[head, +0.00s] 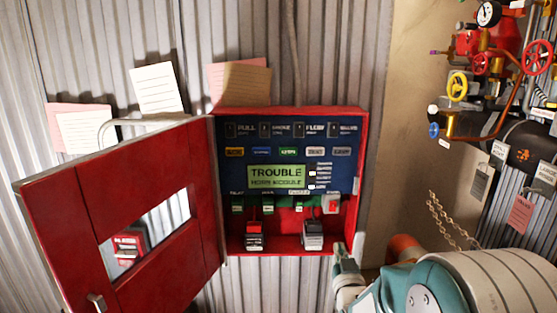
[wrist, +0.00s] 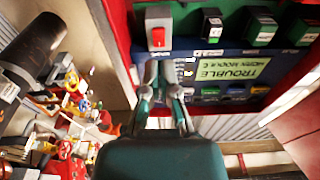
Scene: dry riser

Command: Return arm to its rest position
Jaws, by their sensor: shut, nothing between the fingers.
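My gripper (head: 342,254) is at the lower right of the head view, just outside the lower right corner of the open red alarm panel (head: 364,170). In the wrist view my gripper (wrist: 163,72) has its fingers close together with nothing held. Its tips point at the panel, below a grey module with a red button (wrist: 158,37) in that picture. Whether the fingertips touch anything cannot be told. My teal and white arm fills the lower right of the head view.
The panel's red door (head: 170,190) stands swung open to the left. A lit display (head: 276,177) reads "TROUBLE HORN MODULE". Red valves and pipework (head: 490,60), a chain (head: 450,220) and hanging tags (head: 520,213) are at the right. Paper notes (head: 158,90) are on the corrugated wall.

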